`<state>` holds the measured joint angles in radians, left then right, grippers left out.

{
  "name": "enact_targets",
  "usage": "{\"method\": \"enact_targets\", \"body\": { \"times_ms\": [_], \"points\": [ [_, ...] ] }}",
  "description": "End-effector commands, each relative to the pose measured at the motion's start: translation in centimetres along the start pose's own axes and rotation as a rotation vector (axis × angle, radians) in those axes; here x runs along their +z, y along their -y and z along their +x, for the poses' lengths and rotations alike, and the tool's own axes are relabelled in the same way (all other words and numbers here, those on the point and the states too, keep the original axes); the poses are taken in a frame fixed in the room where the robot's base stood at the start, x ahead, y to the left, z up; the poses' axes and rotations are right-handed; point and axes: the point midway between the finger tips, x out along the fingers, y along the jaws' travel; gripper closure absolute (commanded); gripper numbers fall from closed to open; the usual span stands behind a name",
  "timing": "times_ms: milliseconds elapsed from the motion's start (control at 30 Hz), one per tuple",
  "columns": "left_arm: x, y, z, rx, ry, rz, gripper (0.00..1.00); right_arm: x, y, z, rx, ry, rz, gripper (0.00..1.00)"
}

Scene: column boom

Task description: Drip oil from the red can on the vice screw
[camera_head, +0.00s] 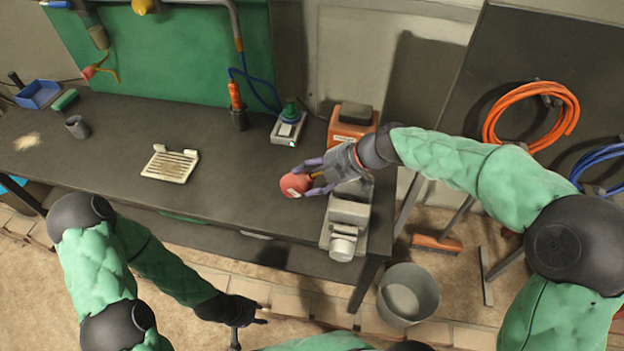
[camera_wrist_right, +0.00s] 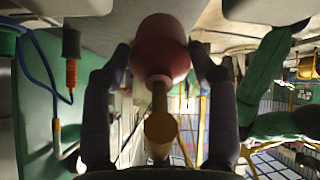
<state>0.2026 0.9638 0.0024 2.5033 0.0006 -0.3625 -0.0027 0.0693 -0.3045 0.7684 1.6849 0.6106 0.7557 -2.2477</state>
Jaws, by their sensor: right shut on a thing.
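The red can (camera_head: 296,184) is held in my right gripper (camera_head: 316,179) above the dark bench, just left of the vice. In the right wrist view the can (camera_wrist_right: 160,48) sits between the two purple fingers of my right gripper (camera_wrist_right: 160,65), with a yellowish spout toward the camera. The grey vice (camera_head: 348,212) stands at the bench's right front end, its round front end (camera_head: 343,245) past the bench edge. The vice screw is hard to make out. My left gripper (camera_head: 248,325) hangs low in front of the bench, away from everything; its jaw opening is unclear.
The bench (camera_head: 235,170) carries a white slotted tray (camera_head: 170,164), a grey cup (camera_head: 77,126), a blue bin (camera_head: 38,94), a scale-like device (camera_head: 288,129) and an orange box (camera_head: 352,125). A bucket (camera_head: 408,293) and a broom (camera_head: 437,243) are on the floor at right.

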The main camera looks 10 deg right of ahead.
Motion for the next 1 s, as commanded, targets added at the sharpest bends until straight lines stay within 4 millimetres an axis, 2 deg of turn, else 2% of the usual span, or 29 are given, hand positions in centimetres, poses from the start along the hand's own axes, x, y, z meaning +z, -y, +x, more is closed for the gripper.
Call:
{"method": "enact_targets", "body": {
  "times_ms": [300,1000],
  "points": [
    [-0.1,0.8,2.2,0.0,0.0,0.0,0.6,1.5,1.0,1.7,0.023,-0.033,0.003,1.0],
    [-0.2,2.4,6.7,0.0,0.0,0.0,0.6,0.9,0.6,1.1,0.072,-0.101,0.001,1.0]
  ]
}}
